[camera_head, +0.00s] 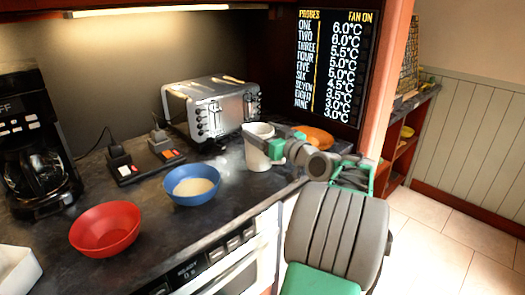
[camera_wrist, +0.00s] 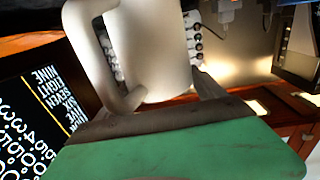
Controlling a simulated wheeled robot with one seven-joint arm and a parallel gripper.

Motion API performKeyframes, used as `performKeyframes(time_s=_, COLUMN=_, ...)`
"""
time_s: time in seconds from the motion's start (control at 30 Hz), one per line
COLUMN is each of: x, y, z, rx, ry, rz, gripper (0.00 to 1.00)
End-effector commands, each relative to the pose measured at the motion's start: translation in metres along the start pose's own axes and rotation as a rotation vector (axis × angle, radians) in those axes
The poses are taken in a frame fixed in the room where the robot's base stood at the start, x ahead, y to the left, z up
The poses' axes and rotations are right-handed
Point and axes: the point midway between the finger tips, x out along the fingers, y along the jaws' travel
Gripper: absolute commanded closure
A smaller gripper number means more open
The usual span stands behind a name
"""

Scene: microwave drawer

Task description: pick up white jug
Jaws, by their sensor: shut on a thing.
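The white jug (camera_head: 257,146) is upright near the right end of the dark counter, in front of the toaster. My gripper (camera_head: 277,149) reaches it from the right and is shut on it. In the wrist view the jug (camera_wrist: 150,45) fills the upper middle, with its handle (camera_wrist: 92,50) on the left. The gripper's dark finger edge (camera_wrist: 155,120) and green body show below it. I cannot tell whether the jug's base touches the counter.
A silver toaster (camera_head: 212,108) stands behind the jug. An orange-brown rounded item (camera_head: 314,135) lies behind my gripper. A blue bowl (camera_head: 192,185), a red bowl (camera_head: 106,228) and a coffee maker (camera_head: 36,140) stand to the left. A screen (camera_head: 329,68) is mounted behind.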

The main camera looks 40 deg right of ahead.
Motion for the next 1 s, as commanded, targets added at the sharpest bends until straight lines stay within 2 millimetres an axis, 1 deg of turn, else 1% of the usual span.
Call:
performKeyframes(time_s=0.03, x=0.0, y=0.0, z=0.0, rx=0.001, ry=0.0, rz=0.0, gripper=0.69)
performKeyframes(time_s=0.3, x=0.0, y=0.0, z=0.0, rx=0.001, ry=0.0, rz=0.0, gripper=0.91)
performKeyframes(time_s=0.37, x=0.0, y=0.0, z=-0.003, rx=-0.003, ry=0.004, rz=0.0, gripper=0.94)
performKeyframes(time_s=0.57, x=0.0, y=0.0, z=-0.003, rx=-0.003, ry=0.004, rz=0.0, gripper=0.94)
performKeyframes(time_s=0.67, x=0.0, y=0.0, z=-0.006, rx=-0.004, ry=0.004, rz=0.0, gripper=0.94)
performKeyframes(time_s=0.77, x=0.0, y=0.0, z=-0.015, rx=-0.006, ry=0.005, rz=0.0, gripper=0.94)
performKeyframes(time_s=0.9, x=0.0, y=-0.001, z=-0.037, rx=-0.008, ry=0.006, rz=-0.001, gripper=0.94)
performKeyframes(time_s=0.97, x=-0.008, y=-0.007, z=-0.047, rx=-0.009, ry=0.006, rz=0.0, gripper=0.94)
performKeyframes(time_s=1.0, x=-0.013, y=-0.012, z=-0.056, rx=-0.009, ry=0.007, rz=0.001, gripper=0.94)
